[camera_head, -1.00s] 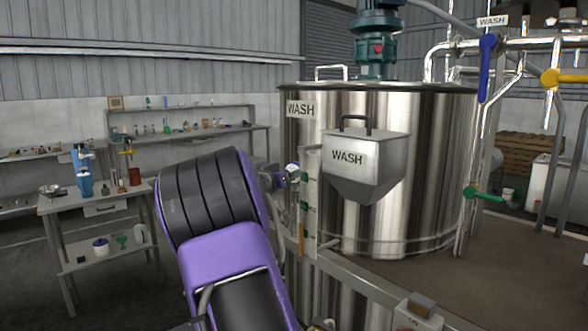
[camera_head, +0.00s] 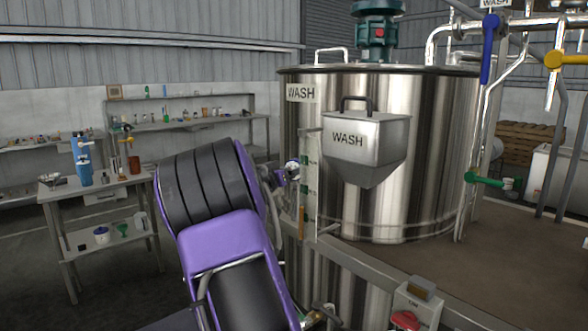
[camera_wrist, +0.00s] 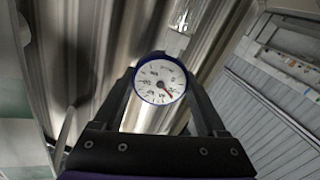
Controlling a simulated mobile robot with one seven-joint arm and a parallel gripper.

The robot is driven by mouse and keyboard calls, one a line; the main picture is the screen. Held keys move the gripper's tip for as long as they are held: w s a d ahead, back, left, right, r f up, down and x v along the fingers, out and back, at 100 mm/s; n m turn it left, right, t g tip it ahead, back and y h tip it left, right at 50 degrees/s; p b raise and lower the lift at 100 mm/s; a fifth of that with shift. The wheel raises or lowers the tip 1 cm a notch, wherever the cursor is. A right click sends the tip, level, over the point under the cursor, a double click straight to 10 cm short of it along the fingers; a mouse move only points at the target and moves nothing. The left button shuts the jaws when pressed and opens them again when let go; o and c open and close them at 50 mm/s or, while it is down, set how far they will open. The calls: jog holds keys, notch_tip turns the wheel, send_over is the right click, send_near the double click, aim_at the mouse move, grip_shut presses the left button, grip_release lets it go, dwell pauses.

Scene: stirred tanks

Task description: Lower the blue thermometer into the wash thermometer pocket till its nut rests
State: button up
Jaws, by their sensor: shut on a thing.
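The blue thermometer has a round white dial with a blue rim (camera_wrist: 160,79) and a red pointer. In the wrist view it sits between the two dark fingers of my gripper (camera_wrist: 163,88), which is shut on it. Its stem and nut are hidden behind the dial. In the head view my arm covers most of the gripper, and a small pale round shape that looks like the dial (camera_head: 292,168) shows at the arm's far side, in front of the wash tank (camera_head: 440,130). I cannot make out the wash thermometer pocket for certain in either view.
A grey hopper marked WASH (camera_head: 366,140) hangs at the tank's front, right of my gripper. A pale upright panel with green marks (camera_head: 310,185) stands close beside the gripper. A rail and a box with a red button (camera_head: 405,320) are nearer. A workbench (camera_head: 110,180) stands at left.

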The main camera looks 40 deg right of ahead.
jog(key=o, duration=1.4)
jog(key=shift+c, duration=0.2)
jog(key=v, duration=1.7)
jog(key=shift+a+p, duration=0.25)
jog(key=shift+p, duration=0.2)
